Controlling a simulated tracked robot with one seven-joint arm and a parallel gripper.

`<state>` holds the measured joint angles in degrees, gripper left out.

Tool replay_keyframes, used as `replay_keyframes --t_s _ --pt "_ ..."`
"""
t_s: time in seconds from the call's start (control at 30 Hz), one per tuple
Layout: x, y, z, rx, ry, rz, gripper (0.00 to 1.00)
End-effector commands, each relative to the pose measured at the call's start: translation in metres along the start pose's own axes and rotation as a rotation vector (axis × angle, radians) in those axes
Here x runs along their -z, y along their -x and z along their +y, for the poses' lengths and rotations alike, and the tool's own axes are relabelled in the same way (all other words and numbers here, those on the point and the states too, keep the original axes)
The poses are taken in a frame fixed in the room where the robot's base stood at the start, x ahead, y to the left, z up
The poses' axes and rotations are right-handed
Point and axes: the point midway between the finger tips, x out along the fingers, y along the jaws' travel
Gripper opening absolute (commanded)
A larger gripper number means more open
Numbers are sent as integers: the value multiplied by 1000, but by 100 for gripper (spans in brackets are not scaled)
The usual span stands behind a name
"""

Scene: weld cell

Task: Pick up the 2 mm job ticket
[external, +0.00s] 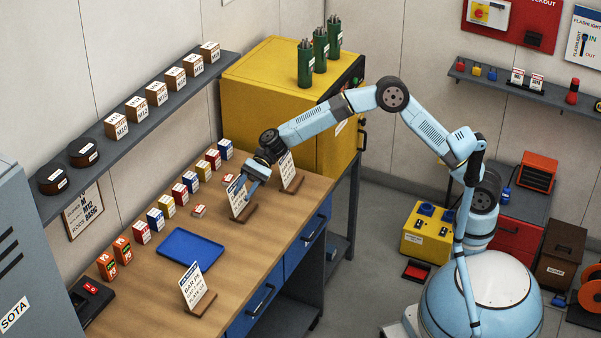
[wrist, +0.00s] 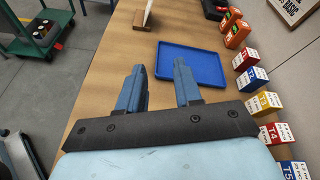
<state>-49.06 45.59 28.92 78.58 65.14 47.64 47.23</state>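Three white job tickets stand in wooden holders on the bench: a near ticket (external: 193,286), a middle ticket (external: 237,198) and a far ticket (external: 287,169). I cannot read which is the 2 mm one. My gripper (external: 250,188) is over the bench at the middle ticket, close to its upper edge; I cannot tell whether they touch.
A blue tray (external: 190,249) lies on the wooden bench (external: 246,254). Several coloured boxes (external: 167,205) line the wall side. A yellow cabinet (external: 262,92) stands at the bench's far end. A shelf with small boxes (external: 157,94) runs above.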

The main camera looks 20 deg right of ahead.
Motion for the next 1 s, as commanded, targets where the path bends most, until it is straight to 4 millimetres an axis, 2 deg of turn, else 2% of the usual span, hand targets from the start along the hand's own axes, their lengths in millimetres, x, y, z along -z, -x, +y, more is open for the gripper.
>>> replay_keyframes --t_s 0.03,0.3,0.4,0.5,0.6,0.73,0.87,1.0 --pt "3 -26 2 -5 -45 -37 34" --pt "12 -141 16 -18 -311 -217 34" --pt "17 -178 24 -23 -408 -271 34" --pt "22 -206 32 -27 -488 -312 34" --pt "26 -224 37 -29 -541 -339 34" --pt "27 -236 40 -30 -576 -355 34" --pt "23 -248 40 -31 -579 -357 34" --pt "16 -270 40 -32 -577 -356 34"
